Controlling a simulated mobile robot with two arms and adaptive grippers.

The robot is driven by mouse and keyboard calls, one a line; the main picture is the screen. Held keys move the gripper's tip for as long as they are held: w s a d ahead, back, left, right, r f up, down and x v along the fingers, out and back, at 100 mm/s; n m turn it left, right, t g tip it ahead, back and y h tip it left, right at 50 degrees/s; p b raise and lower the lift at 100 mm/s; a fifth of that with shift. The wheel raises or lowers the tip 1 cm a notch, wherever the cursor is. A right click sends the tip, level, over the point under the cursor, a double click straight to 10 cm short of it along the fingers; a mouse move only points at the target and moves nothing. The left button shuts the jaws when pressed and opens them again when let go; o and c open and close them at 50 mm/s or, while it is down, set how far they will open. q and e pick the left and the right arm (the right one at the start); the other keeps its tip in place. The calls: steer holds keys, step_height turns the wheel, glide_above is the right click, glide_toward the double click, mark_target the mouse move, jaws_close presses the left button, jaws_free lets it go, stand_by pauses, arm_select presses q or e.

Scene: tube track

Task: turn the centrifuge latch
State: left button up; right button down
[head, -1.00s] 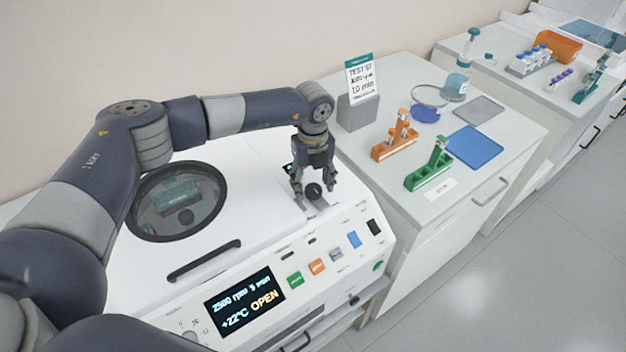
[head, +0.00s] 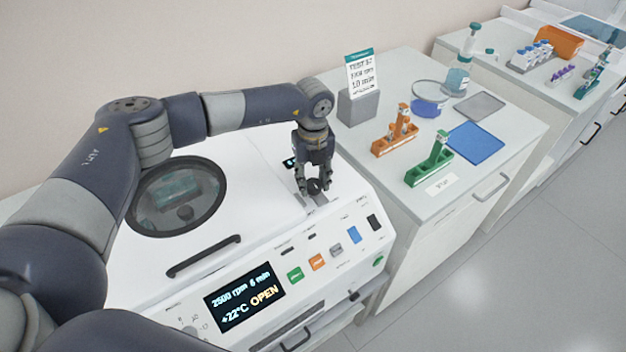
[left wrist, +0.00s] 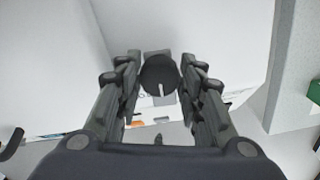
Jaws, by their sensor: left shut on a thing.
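The centrifuge (head: 240,150) is a white machine with a round window (head: 178,196) in its lid and a display (head: 244,297) that reads 2500 rpm, 6 min, +22°C and OPEN. Its latch is a round black knob (head: 314,187) on a grey plate at the right of the top. In the left wrist view the knob (left wrist: 160,75) shows a white mark pointing down in the picture. My left gripper (head: 314,188) points down over the latch and is shut on the knob, one finger on each side. My right gripper is not in view.
A black lid handle (head: 204,256) and several coloured buttons lie in front of the latch. On the bench to the right stand a sign, an orange rack (head: 395,141), a green rack (head: 429,166) and a blue tray (head: 475,144).

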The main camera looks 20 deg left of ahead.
arm_select(q)
steer(key=m+b, duration=0.4)
steer(key=m, duration=0.1)
steer(key=shift+f+b, duration=0.25)
steer(key=shift+b, duration=0.1)
steer(key=m+b, duration=0.3)
steer(key=shift+d+m, duration=0.1)
steer(key=shift+m, duration=0.2)
steer(key=m+b, duration=0.3)
steer(key=m, duration=0.1)
steer(key=shift+r, duration=0.15)
steer(key=shift+d+r+m+b, duration=0.15)
steer(key=shift+m+b, duration=1.05)
steer(key=shift+m, duration=1.2)
steer(key=o, duration=1.1)
steer(key=shift+c, duration=0.2)
